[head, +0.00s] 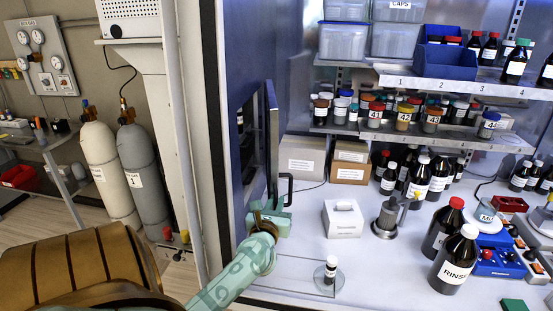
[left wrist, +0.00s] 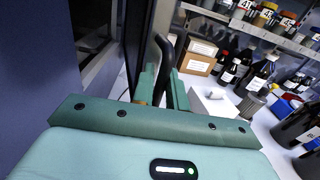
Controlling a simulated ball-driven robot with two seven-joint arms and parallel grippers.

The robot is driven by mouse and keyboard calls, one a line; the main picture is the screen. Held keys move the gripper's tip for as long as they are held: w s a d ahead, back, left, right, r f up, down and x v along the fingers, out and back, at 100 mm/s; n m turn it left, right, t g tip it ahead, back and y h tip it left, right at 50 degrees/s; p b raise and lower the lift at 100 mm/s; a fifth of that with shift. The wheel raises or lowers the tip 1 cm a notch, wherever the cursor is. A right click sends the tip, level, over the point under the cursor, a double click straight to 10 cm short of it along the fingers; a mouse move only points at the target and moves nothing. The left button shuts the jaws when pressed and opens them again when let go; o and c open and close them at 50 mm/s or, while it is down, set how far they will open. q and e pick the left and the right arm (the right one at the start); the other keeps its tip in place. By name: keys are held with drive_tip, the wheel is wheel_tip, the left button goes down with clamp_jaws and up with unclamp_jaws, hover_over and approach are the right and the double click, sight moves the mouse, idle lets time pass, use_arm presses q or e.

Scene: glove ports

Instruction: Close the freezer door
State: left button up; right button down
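The freezer door (head: 272,135) is a dark, narrow panel seen almost edge-on at the left wall of the enclosure. In the left wrist view its dark edge (left wrist: 137,40) runs beside a grey frame. I cannot tell how far it stands open. Its black bar handle (head: 288,180) also shows in the left wrist view (left wrist: 163,48). My left gripper (head: 272,212), pale green, is at the handle's lower part. In the left wrist view its fingers (left wrist: 162,88) are close together on both sides of the handle, which fills the gap. My right gripper is not in view.
A white box (head: 343,218), a metal pot (head: 386,218) and a small vial on a round plate (head: 331,270) stand right of my left gripper. Dark bottles (head: 455,258) and shelves of jars (head: 430,135) are farther right. Grey gas cylinders (head: 140,175) stand outside, left.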

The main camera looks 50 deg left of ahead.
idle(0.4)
use_arm(q)
drive_tip(key=shift+s+d, duration=0.15)
drive_tip(key=shift+d, duration=0.05)
drive_tip(key=b+v, duration=0.2)
drive_tip(key=v, duration=1.3)
drive_tip(key=shift+s+d, duration=0.25)
drive_tip(key=shift+c, duration=0.3)
